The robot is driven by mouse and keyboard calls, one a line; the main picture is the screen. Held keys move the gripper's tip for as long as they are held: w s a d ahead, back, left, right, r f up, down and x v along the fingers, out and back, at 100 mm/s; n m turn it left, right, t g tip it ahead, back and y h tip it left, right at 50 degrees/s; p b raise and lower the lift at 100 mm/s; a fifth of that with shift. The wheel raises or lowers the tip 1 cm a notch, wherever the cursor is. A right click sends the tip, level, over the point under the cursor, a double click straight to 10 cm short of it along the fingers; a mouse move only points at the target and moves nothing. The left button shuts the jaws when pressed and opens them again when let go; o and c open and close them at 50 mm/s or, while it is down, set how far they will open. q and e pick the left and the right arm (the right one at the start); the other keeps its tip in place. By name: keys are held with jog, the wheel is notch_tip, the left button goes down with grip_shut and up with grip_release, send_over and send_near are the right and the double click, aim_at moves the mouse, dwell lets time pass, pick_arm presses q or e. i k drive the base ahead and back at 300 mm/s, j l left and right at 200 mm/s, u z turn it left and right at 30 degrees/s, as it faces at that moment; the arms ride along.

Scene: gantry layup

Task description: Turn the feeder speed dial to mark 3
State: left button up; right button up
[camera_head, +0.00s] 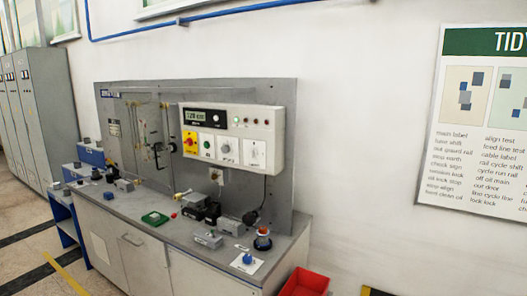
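A pale control box (275,112) is mounted on a grey upright panel (272,92) behind the bench. On its lower row are a red knob on a yellow plate (190,142), a green button (207,145) and two dials on white plates, a middle dial (225,148) and a right dial (255,153). Their labels and marks are too small to read, so I cannot tell which is the feeder speed dial or where it points. A blue knob on a white plate (247,259) lies on the bench top. Neither of my grippers is in view.
The bench (185,245) carries several small grey and black devices, a green tray (155,218) and a dark round-based item (262,241). A red bin (305,283) stands on the floor at its right end. Grey cabinets (35,110) stand at left. A poster (485,120) hangs at right.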

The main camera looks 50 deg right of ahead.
aim_at(225, 149)
jog(key=z, duration=1.35)
jog(key=i+l+u, duration=0.15)
jog(key=i+u, duration=0.35)
jog(key=i, duration=0.3)
